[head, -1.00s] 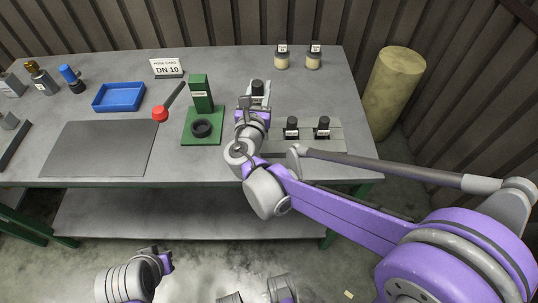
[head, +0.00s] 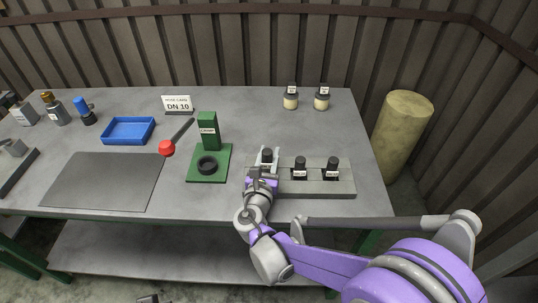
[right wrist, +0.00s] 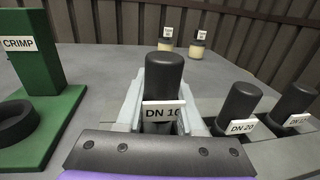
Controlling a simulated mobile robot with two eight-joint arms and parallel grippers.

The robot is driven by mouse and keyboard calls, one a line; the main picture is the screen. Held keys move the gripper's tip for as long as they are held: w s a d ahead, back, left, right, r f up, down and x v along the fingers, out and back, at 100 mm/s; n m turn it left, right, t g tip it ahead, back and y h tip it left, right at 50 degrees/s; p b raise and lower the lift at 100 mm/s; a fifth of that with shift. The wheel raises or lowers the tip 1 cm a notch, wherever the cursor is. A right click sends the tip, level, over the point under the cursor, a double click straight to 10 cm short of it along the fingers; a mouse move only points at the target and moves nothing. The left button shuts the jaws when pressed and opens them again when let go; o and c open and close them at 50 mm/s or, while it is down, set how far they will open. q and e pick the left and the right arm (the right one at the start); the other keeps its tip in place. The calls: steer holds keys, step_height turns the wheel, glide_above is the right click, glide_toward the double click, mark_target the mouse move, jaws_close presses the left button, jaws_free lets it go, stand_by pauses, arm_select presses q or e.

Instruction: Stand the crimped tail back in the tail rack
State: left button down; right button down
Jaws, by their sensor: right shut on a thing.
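My right gripper (head: 266,160) is shut on a black-topped tail (head: 267,155) labelled DN 10. In the right wrist view this tail (right wrist: 164,75) stands upright between the pale fingers. It is at the left end of the grey tail rack (head: 345,190), in line with the two other tails. Its lower end is hidden by the gripper, so I cannot tell whether it sits in the rack. The DN 20 tail (right wrist: 238,108) and another tail (right wrist: 290,108) stand in the rack to the right.
The green crimp stand (head: 208,135) with a black ring and a red-knobbed lever (head: 168,147) is left of the rack. A blue tray (head: 128,131), a DN 10 card (head: 177,104) and a dark mat (head: 104,181) lie further left. Two cream jars (head: 321,102) stand behind.

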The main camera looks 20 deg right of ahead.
steer(key=shift+s+f+b, duration=0.1)
steer(key=shift+f+b, duration=0.4)
steer(key=shift+f, duration=0.1)
steer(key=c, duration=0.5)
jaws_free()
steer(key=shift+f, duration=0.1)
steer(key=shift+c, duration=0.2)
steer(key=shift+r, duration=0.3)
steer(key=shift+r+p, duration=0.55)
steer(key=shift+p, duration=0.15)
steer(key=v, duration=1.2)
